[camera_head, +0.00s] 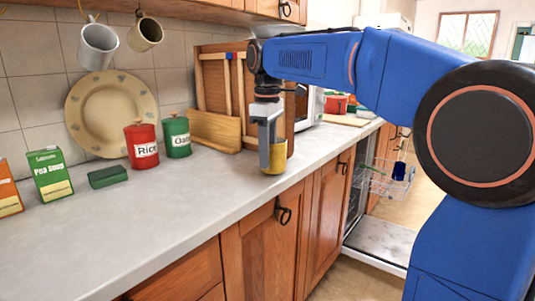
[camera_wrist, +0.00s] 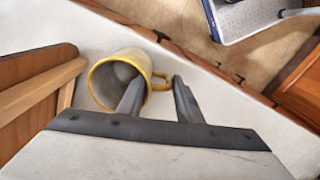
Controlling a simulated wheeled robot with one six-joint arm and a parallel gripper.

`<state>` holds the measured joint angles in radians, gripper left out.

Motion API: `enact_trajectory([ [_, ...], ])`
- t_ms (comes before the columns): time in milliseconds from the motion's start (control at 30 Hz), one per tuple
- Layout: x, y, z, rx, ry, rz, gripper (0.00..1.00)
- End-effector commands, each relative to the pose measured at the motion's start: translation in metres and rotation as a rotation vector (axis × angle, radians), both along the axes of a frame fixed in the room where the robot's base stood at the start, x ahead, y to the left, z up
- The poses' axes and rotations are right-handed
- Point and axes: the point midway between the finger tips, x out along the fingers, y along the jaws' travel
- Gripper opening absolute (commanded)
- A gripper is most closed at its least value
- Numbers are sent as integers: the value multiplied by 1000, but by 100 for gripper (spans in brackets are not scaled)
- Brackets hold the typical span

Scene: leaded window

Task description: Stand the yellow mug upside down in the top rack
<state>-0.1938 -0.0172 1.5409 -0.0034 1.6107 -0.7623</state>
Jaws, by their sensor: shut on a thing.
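The yellow mug (camera_head: 277,158) is upright at the counter's front edge in the head view; I cannot tell whether its base touches the counter. In the wrist view the mug (camera_wrist: 104,88) shows its open mouth and grey inside, with its handle to the right. My gripper (camera_head: 265,118) points down over it, shut on its wall. In the wrist view my gripper (camera_wrist: 157,84) has one finger inside the mouth and the other outside near the handle. The top rack (camera_head: 376,184) is a wire rack pulled out of the open dishwasher, lower right of the mug.
A blue item (camera_head: 399,171) sits in the rack. The open dishwasher door (camera_head: 380,244) lies below. A microwave (camera_head: 309,105) stands beyond.

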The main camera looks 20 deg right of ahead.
Motion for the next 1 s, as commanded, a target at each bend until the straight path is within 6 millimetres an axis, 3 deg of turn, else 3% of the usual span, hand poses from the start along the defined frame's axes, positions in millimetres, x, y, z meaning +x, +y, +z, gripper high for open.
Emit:
enact_trajectory([
  [667,0,0,-9,0,0,0,0],
  [700,0,0,-9,0,0,0,37],
  [767,0,0,-9,0,0,0,51],
  [1000,0,0,-10,0,0,0,54],
])
